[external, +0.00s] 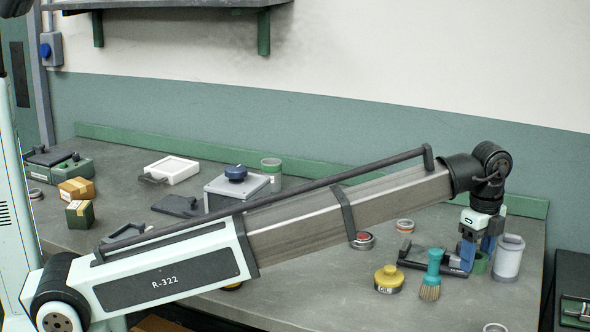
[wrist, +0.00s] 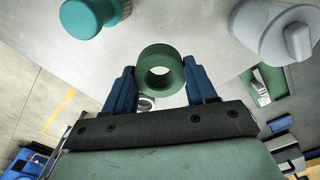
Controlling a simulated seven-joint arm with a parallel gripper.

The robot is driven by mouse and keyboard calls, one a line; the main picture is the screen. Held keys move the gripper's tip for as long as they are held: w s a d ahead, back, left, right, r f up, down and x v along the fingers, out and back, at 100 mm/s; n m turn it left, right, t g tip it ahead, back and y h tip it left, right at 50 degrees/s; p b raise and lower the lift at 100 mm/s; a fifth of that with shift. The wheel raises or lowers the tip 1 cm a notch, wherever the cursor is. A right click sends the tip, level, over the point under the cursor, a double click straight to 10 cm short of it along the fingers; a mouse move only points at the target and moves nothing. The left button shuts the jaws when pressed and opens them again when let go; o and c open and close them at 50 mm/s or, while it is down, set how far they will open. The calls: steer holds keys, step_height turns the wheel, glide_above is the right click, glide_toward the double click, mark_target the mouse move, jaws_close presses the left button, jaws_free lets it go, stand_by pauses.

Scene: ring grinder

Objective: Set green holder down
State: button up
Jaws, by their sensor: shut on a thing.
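The green holder (wrist: 161,54) is a thick ring with a round hole, seen in the wrist view between the blue fingers of my gripper (wrist: 159,83). My gripper is shut on it, with one finger on each side. In the external view my gripper (external: 478,246) points down at the right end of the table, and the green holder (external: 481,263) shows low between and behind the fingers. It is at or just above the tabletop; I cannot tell whether it touches. The fingers hide part of it.
A grey cylinder (external: 508,258) stands close on the right. A black-handled tool (external: 432,259) lies just left of my gripper. The table's right edge is near.

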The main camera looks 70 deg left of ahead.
steer(key=shift+a+r, duration=0.15)
steer(key=shift+r, duration=0.4)
steer(key=w+a+n, duration=0.1)
steer(key=w+a, duration=0.2)
steer(key=a, duration=0.7)
steer(key=w+a+n, duration=0.2)
steer(key=a, duration=0.9)
steer(key=m, duration=0.3)
glide_above(444, 237)
steer(key=shift+a+f, duration=0.1)
steer(key=shift+f, duration=4.5)
steer(key=shift+f, duration=0.1)
steer(key=o, duration=1.1)
steer(key=shift+c, duration=0.2)
